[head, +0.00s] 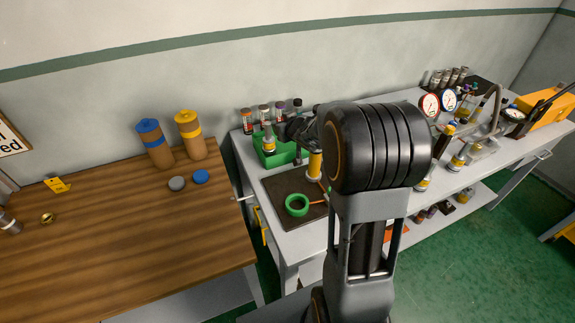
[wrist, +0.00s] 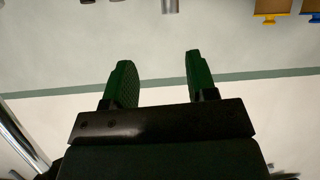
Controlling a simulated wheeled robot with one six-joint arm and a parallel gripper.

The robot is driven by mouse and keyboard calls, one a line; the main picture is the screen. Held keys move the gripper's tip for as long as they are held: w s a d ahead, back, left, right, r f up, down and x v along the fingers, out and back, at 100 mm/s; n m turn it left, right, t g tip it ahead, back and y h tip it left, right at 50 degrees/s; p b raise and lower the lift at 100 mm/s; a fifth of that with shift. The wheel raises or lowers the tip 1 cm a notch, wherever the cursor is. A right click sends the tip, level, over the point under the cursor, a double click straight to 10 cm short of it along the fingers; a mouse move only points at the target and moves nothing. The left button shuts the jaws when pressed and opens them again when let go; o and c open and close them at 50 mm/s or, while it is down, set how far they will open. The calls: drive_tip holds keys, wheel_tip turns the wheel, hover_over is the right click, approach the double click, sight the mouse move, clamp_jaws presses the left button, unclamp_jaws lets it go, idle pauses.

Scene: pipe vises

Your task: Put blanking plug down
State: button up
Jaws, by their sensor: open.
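My gripper (wrist: 160,85) is open in the wrist view, its two green fingers apart with nothing between them and the pale wall behind. In the head view, my arm's large black joint hides much of the gripper's area, and the fingers cannot be made out. I cannot tell for sure which thing is the blanking plug. A small brass piece (head: 47,218) lies on the wooden table (head: 130,260) at the left. A grey disc (head: 177,183) and a blue disc (head: 201,177) lie on the same table, near its back right.
Two brown cylinders with blue (head: 150,140) and yellow (head: 188,130) tops stand behind the discs. A yellow tag (head: 57,185) is at the back left. Right of a gap, a grey bench holds a green tray (head: 268,157), green ring (head: 297,205) and gauges (head: 429,105). The wooden table's front is clear.

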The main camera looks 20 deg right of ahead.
drive_tip(key=s+a+g, duration=0.3)
drive_tip(key=s, duration=0.6)
drive_tip(key=s+a+r+g, duration=0.1)
drive_tip(key=s+a, duration=0.3)
drive_tip(key=s, duration=0.6)
drive_tip(key=s+a+r+m+g, duration=0.1)
drive_tip(key=s+a+g, duration=0.2)
drive_tip(key=s, duration=0.6)
drive_tip(key=shift+s+a+g, duration=0.2)
drive_tip(key=shift+a+g, duration=0.1)
drive_tip(key=shift+g, duration=0.5)
drive_tip(key=shift+r, duration=0.1)
